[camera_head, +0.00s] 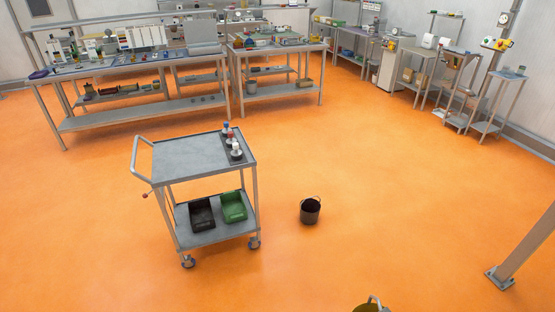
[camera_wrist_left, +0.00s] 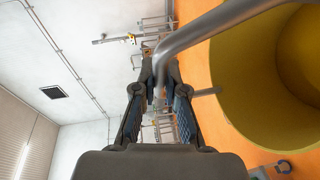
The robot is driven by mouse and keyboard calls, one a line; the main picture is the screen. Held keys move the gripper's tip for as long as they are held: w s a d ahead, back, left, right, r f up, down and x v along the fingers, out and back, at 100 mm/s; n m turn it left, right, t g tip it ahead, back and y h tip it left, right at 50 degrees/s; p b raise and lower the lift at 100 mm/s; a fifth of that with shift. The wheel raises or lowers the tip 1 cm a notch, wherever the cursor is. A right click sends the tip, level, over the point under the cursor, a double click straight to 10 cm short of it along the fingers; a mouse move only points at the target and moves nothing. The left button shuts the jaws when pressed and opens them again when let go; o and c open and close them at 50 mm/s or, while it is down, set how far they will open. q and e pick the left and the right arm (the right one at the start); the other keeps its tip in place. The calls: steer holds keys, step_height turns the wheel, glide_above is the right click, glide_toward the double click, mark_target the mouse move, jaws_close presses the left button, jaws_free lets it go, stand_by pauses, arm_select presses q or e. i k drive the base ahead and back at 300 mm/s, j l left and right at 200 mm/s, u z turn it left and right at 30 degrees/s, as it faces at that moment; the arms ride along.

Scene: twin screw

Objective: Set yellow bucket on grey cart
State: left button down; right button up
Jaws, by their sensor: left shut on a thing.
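The grey cart (camera_head: 187,156) stands on the orange floor left of centre in the head view, with a push handle on its left. The yellow bucket (camera_wrist_left: 232,100) fills the right of the left wrist view, its grey bail handle (camera_wrist_left: 210,32) crossing in front of the fingers. Only the bucket's top (camera_head: 368,308) shows at the bottom edge of the head view. My left gripper (camera_wrist_left: 160,85) is shut on the bucket's handle. My left gripper is not seen in the head view, and my right gripper is in neither view.
The cart's top has small bottles (camera_head: 236,150) along its right side and bare room at left and middle. Its lower shelf holds a black bin (camera_head: 202,213) and a green bin (camera_head: 234,206). A black bucket (camera_head: 310,211) stands on the floor right of it. Workbenches (camera_head: 150,113) line the back.

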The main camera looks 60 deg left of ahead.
mark_target(182, 156)
steer(key=j+u, duration=0.15)
steer(key=u, duration=0.25)
steer(key=i+j+u, duration=0.1)
steer(key=u, duration=0.25)
steer(key=j+u, duration=0.1)
steer(key=u, duration=0.3)
steer(key=i+u, duration=0.15)
steer(key=u, duration=0.2)
steer(key=i+j+u, duration=0.2)
steer(key=u, duration=0.2)
steer(key=i+u, duration=0.8)
